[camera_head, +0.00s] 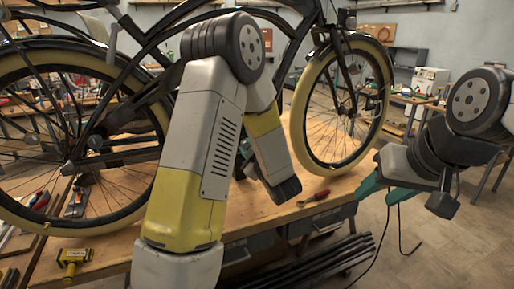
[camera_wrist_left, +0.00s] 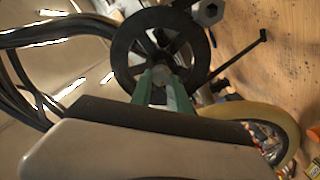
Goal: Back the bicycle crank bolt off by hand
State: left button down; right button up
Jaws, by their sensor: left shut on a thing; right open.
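The crank bolt (camera_wrist_left: 161,72) is a small round piece at the centre of the dark spoked chainring (camera_wrist_left: 121,52) in the left wrist view. My left gripper (camera_wrist_left: 161,80) has its two green fingers closed around the bolt from below in that view. In the head view my left arm covers the crank area, so the bolt and fingertips are hidden there. The bicycle (camera_head: 122,84) stands upright on the wooden bench. My right gripper (camera_head: 371,186), with green fingers, is open and empty to the right of the bench, apart from the bicycle.
The wooden workbench (camera_head: 340,185) carries a red-handled tool (camera_head: 314,198) near its front edge and a yellow device (camera_head: 73,259) at the front left. The front wheel (camera_head: 297,112) stands between my two arms. Dark bars (camera_head: 325,262) lie below the bench edge. Floor at right looks open.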

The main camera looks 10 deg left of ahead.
pick_arm(q)
jog(key=n, duration=0.7)
jog(key=shift+f, duration=0.15)
jog(key=n, duration=0.8)
jog(key=shift+f+n, duration=0.1)
jog(key=shift+n, duration=0.2)
jog(key=n, duration=0.4)
jog(key=shift+n, duration=0.3)
jog(key=n, duration=0.3)
jog(key=shift+w+n, duration=0.1)
jog(key=shift+n, duration=0.2)
jog(key=n, duration=0.6)
jog(key=shift+f, duration=0.1)
jog(key=shift+d+n, duration=0.1)
jog(key=shift+n, duration=0.9)
